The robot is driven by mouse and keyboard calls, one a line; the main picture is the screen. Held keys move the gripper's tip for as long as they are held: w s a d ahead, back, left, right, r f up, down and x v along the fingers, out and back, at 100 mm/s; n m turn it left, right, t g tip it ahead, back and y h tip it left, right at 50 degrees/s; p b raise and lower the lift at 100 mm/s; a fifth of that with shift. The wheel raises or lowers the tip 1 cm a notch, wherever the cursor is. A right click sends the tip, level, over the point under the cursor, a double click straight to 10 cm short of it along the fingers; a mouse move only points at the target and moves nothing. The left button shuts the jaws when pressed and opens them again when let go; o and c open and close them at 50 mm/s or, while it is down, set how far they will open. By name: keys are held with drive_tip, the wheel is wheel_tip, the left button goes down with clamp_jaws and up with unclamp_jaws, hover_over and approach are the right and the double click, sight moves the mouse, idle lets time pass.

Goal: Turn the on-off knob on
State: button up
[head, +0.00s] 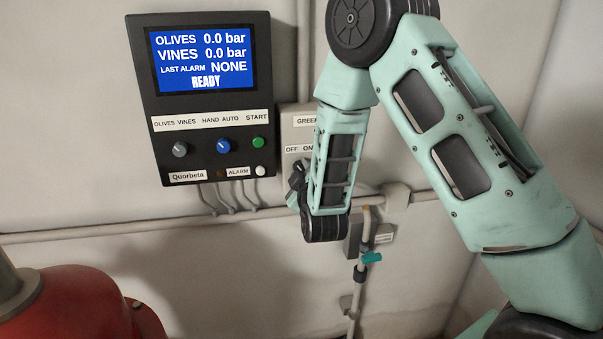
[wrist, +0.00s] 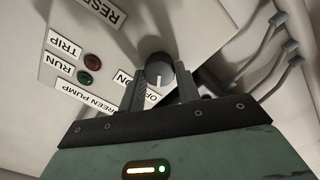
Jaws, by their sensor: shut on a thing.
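The on-off knob (wrist: 159,66) is dark and round with a white line on its face, on the pale green-pump box (head: 292,134). In the wrist view its line points down, toward the OFF end of the OFF/ON label (wrist: 153,97). My gripper (wrist: 160,82) has one finger on each side of the knob and is shut on it. In the head view my gripper (head: 297,176) is at the lower part of the box, and my arm hides the knob and much of the box.
The wrist view shows a red lamp (wrist: 92,61) labelled TRIP, a green lamp (wrist: 85,77) labelled RUN and a RESET label (wrist: 100,9). A dark controller (head: 204,95) with a screen reading READY hangs to the left. Pipes (head: 180,222) run below; a red tank (head: 75,305) stands lower left.

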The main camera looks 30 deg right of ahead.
drive_tip(key=shift+f+b, duration=0.15)
drive_tip(key=shift+b, duration=0.2)
drive_tip(key=m+b, duration=1.3)
drive_tip(key=b, duration=0.6)
drive_tip(key=shift+d+m+b, duration=0.15)
drive_tip(key=shift+m+b, duration=0.15)
drive_tip(key=shift+m, duration=0.1)
drive_tip(key=o, duration=1)
drive_tip(key=shift+s, duration=0.15)
